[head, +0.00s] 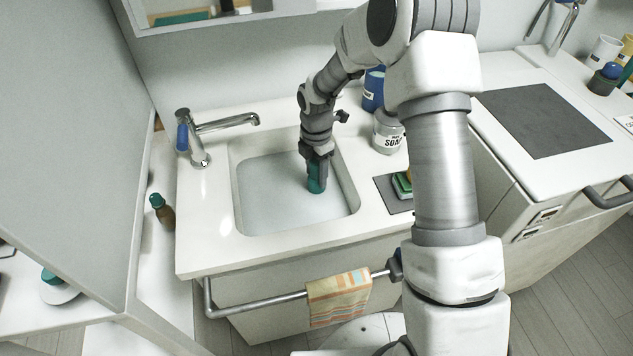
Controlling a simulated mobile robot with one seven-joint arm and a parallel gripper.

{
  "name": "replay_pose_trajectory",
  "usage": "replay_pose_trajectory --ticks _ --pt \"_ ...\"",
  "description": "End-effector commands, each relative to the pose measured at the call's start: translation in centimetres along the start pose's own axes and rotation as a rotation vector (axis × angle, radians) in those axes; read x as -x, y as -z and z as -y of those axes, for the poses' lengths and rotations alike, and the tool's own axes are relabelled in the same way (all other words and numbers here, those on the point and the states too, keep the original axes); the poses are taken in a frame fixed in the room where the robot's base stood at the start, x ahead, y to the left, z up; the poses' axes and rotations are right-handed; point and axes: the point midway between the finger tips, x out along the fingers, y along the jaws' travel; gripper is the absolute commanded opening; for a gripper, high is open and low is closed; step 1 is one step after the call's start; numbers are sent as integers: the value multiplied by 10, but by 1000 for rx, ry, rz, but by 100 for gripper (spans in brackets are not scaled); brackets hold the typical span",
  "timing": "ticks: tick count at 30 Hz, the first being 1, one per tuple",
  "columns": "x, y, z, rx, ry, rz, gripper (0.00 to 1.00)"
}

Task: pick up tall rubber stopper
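A dark green cylindrical object, which looks like the tall rubber stopper (316,183), stands upright at the right side of the sink basin. My gripper (317,160) points down from above, with its fingers at the top of the stopper. The fingers overlap the stopper's upper part in this view. I cannot tell whether they are closed on it or just around it. The stopper's lower end appears at or close to the basin floor; any gap is too small to tell.
A faucet (205,140) stands at the back left. A soap jar (388,131), a blue container (373,90) and a sponge (402,185) are to the right. A towel (339,297) hangs on the front rail.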

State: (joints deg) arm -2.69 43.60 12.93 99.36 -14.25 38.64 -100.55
Motion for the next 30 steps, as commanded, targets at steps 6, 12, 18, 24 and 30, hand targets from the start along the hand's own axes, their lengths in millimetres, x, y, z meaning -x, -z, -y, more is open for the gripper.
replay_pose_trajectory --ticks 6,12,18,24,30 --pt "0 0 0 0 -1 0 7" --pt "0 0 0 0 -1 0 0" --pt "9 0 -1 0 -3 1 0" --pt "47 -1 -1 -1 -5 2 0" --pt "84 -1 0 -1 -3 2 0"
